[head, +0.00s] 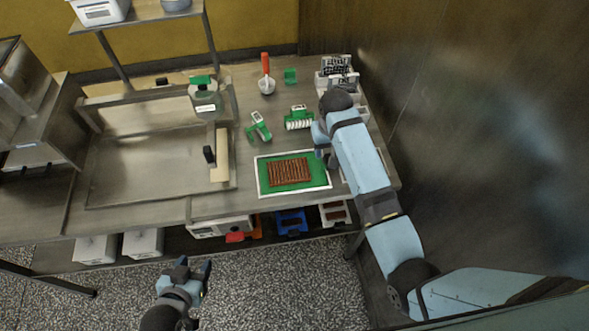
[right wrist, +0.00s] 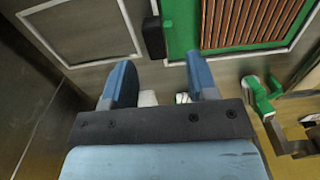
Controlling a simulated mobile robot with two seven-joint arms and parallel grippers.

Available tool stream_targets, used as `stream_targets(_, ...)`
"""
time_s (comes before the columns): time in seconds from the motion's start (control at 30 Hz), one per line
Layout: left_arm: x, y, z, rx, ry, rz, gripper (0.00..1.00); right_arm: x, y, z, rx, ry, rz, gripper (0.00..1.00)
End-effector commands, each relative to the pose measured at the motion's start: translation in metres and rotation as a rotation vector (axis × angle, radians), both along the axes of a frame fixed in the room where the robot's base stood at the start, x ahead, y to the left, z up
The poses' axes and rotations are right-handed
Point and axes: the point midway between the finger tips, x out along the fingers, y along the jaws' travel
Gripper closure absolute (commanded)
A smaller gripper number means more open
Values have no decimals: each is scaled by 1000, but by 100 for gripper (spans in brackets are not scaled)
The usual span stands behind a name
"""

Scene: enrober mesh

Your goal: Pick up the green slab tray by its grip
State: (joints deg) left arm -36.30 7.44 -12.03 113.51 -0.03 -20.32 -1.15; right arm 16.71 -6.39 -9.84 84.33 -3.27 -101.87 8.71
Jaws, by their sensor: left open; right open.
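The green slab tray (head: 262,178) lies flat on the steel counter with a slab of brown bars (head: 290,172) on it. In the right wrist view the tray (right wrist: 181,32) is at the top right. A black block, seemingly its grip (right wrist: 154,38), sits at its edge there. My right gripper (right wrist: 160,68) is open and empty, with the black block just beyond and between its fingertips, not touching as far as I can see. In the head view my right gripper (head: 322,146) is just past the tray's upper right corner. My left gripper (head: 190,268) is open and empty over the floor in front of the counter.
Green-handled tools (head: 258,127) and a roller-like tool (head: 299,119) lie behind the tray. A light-framed panel (right wrist: 84,25) lies beside the tray. A dark wall rises on the right. A steel pan (head: 150,165) fills the left.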

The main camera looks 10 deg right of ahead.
Motion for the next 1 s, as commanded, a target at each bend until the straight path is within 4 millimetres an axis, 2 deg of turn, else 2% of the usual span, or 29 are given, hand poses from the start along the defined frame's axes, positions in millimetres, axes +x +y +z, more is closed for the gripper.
stream_targets(0.2, 3, 1, 12, -4, -5, 7, 47, -3, -5, -26, -1, 6, 0, 47)
stream_targets(0.37, 8, -2, 11, -23, -1, 29, 47, -2, -6, -47, 0, 3, 0, 47)
stream_targets(0.67, 7, -2, 5, -24, 10, 33, 47, -2, -5, -52, 0, 0, 0, 47)
stream_targets(0.9, 4, -1, 6, -21, 11, 31, 47, -2, -5, -52, 0, 0, 0, 100)
stream_targets(1.0, 4, -1, 7, -22, 9, 31, 47, -2, -5, -52, 0, 0, 0, 100)
